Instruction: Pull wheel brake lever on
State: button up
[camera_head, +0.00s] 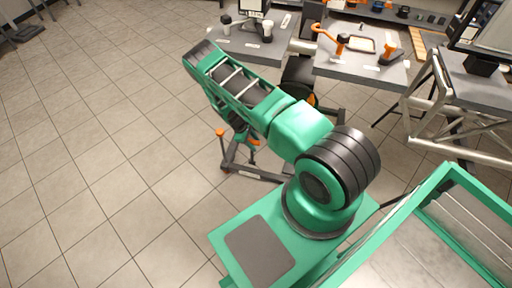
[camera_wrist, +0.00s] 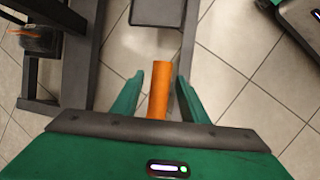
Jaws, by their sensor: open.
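In the wrist view an orange lever bar (camera_wrist: 158,90) lies between the two green fingers of my gripper (camera_wrist: 158,82). The fingers are open, with a gap to the bar on each side; I see no contact. The bar's lower end is hidden behind the gripper body. In the head view orange parts show at the dark wheeled stand (camera_head: 262,176), including an orange knob (camera_head: 220,132) on its left. My arm hides part of the stand, and I cannot tell which orange part is the lever there. My gripper is mostly hidden behind the arm.
Dark frame bars (camera_wrist: 78,60) run beside the fingers, with an orange-brown wheel part (camera_wrist: 38,40) at left. Grey workbenches (camera_head: 365,68) with tools stand behind the stand. A metal truss (camera_head: 440,110) is at right. The tiled floor (camera_head: 90,150) at left is free.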

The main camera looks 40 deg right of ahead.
aim_at(252, 153)
jog(key=shift+x, duration=1.8)
jog(key=shift+c, duration=0.6)
grip_shut()
